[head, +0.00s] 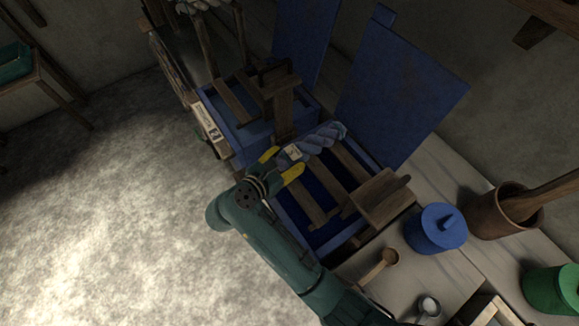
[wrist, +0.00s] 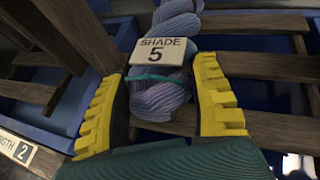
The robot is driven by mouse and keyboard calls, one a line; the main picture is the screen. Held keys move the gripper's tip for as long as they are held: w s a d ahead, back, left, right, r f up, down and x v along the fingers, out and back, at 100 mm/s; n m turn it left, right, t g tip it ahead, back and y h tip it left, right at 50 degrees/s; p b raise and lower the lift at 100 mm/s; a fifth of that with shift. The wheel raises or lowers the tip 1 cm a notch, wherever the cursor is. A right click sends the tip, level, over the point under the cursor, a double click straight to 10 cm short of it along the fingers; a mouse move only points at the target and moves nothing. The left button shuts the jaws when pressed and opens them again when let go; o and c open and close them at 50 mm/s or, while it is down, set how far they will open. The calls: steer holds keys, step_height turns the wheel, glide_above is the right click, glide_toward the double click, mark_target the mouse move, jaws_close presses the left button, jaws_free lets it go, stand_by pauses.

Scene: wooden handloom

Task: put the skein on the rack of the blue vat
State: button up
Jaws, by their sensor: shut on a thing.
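The skein (head: 318,140) is a twisted lavender-blue hank with a green tie and a tag reading "SHADE 5" (wrist: 164,50). My gripper (head: 281,163) is shut on its near end; the yellow fingers stand on either side of it in the wrist view. The skein points away from my gripper, over the far left part of the nearer open blue vat (head: 338,236). Wooden rack bars (head: 308,197) cross this vat's top. In the wrist view bars show behind the skein; I cannot tell whether it touches them.
A second open blue vat (head: 253,134) with its own bars stands to the left; its sign (wrist: 20,150) shows a 2. A raised blue lid (head: 402,90) stands behind the nearer vat. A blue lidded pot (head: 436,228), a mortar (head: 504,213) and a wooden spoon (head: 380,264) are at right.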

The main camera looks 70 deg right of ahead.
step_height(320, 180, down, 4)
steer(key=shift+r+b, duration=0.25)
steer(key=shift+b, duration=0.2)
steer(key=o, duration=1.2)
steer(key=shift+f, duration=0.1)
steer(key=shift+w+a+r, duration=0.1)
steer(key=shift+a+r, duration=0.1)
steer(key=shift+r, duration=0.05)
steer(key=p+v, duration=0.2)
steer(key=v, duration=0.9)
steer(key=shift+w+a, duration=0.1)
steer(key=shift+a, duration=0.2)
